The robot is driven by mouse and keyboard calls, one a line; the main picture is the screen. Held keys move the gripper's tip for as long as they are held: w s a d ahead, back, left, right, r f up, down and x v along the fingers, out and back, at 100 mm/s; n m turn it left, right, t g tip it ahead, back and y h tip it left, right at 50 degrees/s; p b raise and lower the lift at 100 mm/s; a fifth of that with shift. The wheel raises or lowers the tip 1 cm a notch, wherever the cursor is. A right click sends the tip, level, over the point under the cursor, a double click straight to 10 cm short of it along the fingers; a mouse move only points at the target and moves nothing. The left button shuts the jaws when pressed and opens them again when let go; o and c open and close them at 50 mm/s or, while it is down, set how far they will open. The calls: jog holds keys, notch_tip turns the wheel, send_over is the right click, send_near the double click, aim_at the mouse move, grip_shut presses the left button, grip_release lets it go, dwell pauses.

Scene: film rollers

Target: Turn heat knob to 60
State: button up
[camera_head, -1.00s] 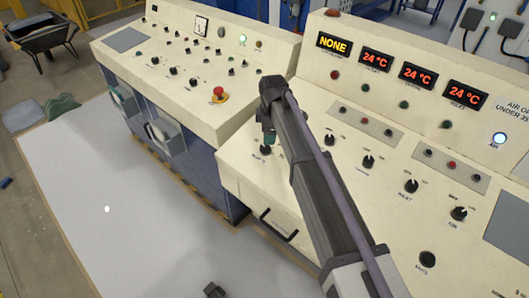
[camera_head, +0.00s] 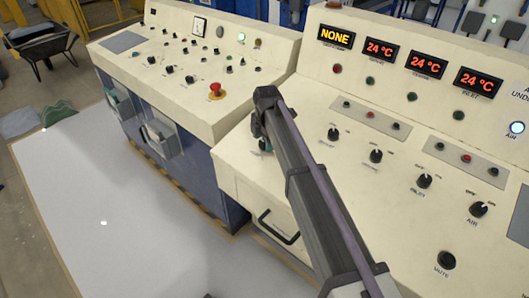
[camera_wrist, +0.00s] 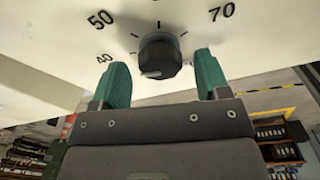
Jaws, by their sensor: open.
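The heat knob (camera_wrist: 158,52) is a round black knob on the cream panel. The wrist view shows tick marks around it with 40, 50 and 70 readable; the number between 50 and 70 is cut off at the top edge. A pale patch shows on the knob's lower-left side; I cannot tell for sure that it is the pointer. My gripper (camera_wrist: 160,78) is open, with one teal finger on each side of the knob and visible gaps to it. In the head view my gripper (camera_head: 265,144) is at the panel's left end, and my arm largely hides the knob.
More black knobs, such as the one marked AIR (camera_head: 478,209), line the panel to the right. Above them are red displays (camera_head: 380,50) reading 24 °C and a yellow display (camera_head: 336,36) reading NONE. A second console with a red emergency button (camera_head: 215,90) stands left.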

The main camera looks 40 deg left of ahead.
jog(key=shift+f, duration=0.3)
jog(key=shift+c, duration=0.5)
jog(key=c, duration=0.8)
